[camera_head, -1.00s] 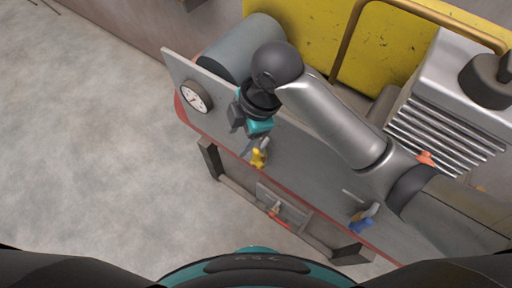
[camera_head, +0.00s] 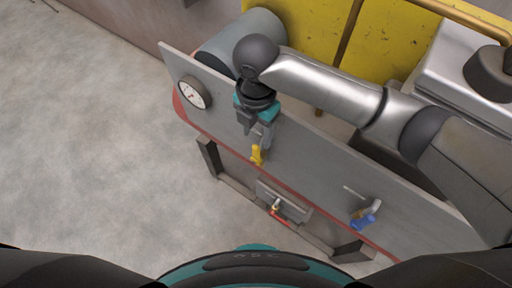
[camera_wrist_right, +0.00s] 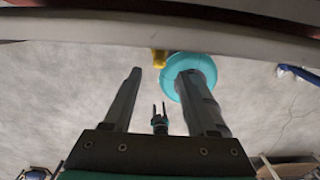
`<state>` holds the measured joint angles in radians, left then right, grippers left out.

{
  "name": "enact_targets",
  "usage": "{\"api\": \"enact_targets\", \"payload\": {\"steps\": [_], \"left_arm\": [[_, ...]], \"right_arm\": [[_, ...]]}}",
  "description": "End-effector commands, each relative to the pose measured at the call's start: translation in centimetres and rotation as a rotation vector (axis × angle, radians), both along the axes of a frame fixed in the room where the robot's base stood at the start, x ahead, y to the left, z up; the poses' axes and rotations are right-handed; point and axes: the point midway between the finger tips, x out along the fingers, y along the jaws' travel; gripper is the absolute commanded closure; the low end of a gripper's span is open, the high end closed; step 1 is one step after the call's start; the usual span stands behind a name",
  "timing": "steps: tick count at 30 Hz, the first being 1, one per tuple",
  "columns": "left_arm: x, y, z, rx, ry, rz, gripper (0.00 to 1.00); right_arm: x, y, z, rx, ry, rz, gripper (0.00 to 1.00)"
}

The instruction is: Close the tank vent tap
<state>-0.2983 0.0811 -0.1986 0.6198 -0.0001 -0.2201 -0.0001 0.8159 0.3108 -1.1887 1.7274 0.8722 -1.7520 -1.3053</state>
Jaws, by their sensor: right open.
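A tap with a yellow handle (camera_head: 257,155) sticks out from the grey panel below the gauge. A tap with a blue handle (camera_head: 363,221) sits further right on the panel, and a red-handled one (camera_head: 279,217) lower down. No label shows which is the tank vent tap. My right gripper (camera_head: 259,138) is open and empty just above the yellow handle. In the right wrist view the yellow handle (camera_wrist_right: 158,58) shows beyond the gap between the fingertips, not between them. What looks like my left gripper (camera_wrist_right: 159,110) is small there, its fingers apart.
A round gauge (camera_head: 193,93) is on the panel's left end. A grey cylinder (camera_head: 242,45) and a yellow machine body (camera_head: 310,50) stand behind the panel (camera_head: 320,165). The concrete floor (camera_head: 90,150) at left is clear.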

Motion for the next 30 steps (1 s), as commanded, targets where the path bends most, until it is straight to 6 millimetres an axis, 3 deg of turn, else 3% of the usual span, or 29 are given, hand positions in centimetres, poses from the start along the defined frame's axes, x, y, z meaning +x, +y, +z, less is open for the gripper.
{"api": "enact_targets", "payload": {"steps": [3, 9, 15, 23, 30], "left_arm": [[0.0, 0.0, -0.9, 0.0, 0.0, 0.0, 0.53], [0.0, 0.0, -1.6, 0.0, 0.001, 0.0, 0.53], [-0.1, 0.0, -1.8, -0.001, 0.001, -0.001, 0.53], [-0.1, -0.1, -1.8, -0.001, 0.001, -0.001, 0.53], [-0.1, -0.1, -1.8, -0.002, 0.001, -0.002, 0.53]], "right_arm": [[-0.1, 0.0, -2.9, 0.0, 0.002, -0.001, 0.43], [0.0, 0.1, -5.8, 0.002, 0.001, -0.001, 0.43], [0.0, 0.1, -7.0, 0.002, 0.0, 0.0, 0.43], [0.0, 0.1, -7.1, 0.002, -0.001, 0.0, 0.43], [0.0, 0.1, -7.0, 0.002, 0.0, -0.001, 0.68]]}}
